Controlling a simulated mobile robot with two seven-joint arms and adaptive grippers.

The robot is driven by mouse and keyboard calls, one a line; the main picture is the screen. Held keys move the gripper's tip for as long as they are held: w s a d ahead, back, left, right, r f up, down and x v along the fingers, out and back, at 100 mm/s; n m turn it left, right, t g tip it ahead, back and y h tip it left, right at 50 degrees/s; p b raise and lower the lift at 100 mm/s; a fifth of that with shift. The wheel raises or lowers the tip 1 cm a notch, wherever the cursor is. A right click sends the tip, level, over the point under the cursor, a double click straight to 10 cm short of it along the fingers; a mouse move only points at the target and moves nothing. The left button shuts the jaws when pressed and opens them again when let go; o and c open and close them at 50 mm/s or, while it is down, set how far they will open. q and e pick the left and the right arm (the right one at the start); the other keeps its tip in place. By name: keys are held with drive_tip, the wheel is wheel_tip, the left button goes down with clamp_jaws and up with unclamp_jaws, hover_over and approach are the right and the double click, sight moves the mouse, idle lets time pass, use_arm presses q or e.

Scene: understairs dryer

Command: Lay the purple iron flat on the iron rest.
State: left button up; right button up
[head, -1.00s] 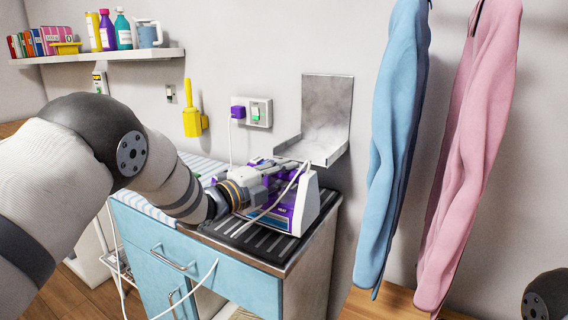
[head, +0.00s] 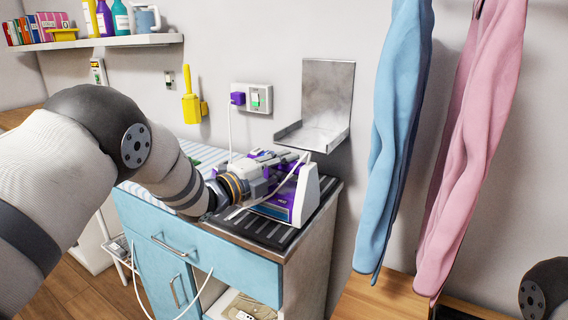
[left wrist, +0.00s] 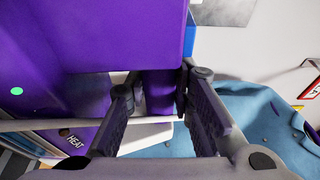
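The purple iron (head: 304,197), purple and white with a HEAT label, stands over a black ribbed pad (head: 243,225) on the cabinet top. My left gripper (head: 284,168) is at its upper left side. In the left wrist view, the fingers (left wrist: 159,95) flank a purple handle-like bar (left wrist: 160,92). A narrow gap shows at the left finger; firm contact is unclear. A bare metal ledge with a back plate (head: 328,88) is on the wall behind. Which of pad and ledge is the iron rest is not marked. My right gripper is out of view.
A white cord runs from a purple plug (head: 237,98) at the wall socket (head: 258,97) toward the iron. Blue (head: 393,140) and pink (head: 470,150) garments hang to the right. A striped board (head: 203,155) lies behind my left arm. The blue cabinet (head: 215,264) is below.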

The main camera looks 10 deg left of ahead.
use_arm(q)
drive_tip(key=o, duration=0.5)
drive_tip(key=shift+r, duration=0.25)
drive_tip(key=shift+c, duration=0.2)
drive_tip(key=shift+s+f, duration=0.1)
drive_tip(key=shift+f, duration=0.25)
drive_tip(key=v, duration=1.2)
drive_tip(key=shift+r, duration=0.25)
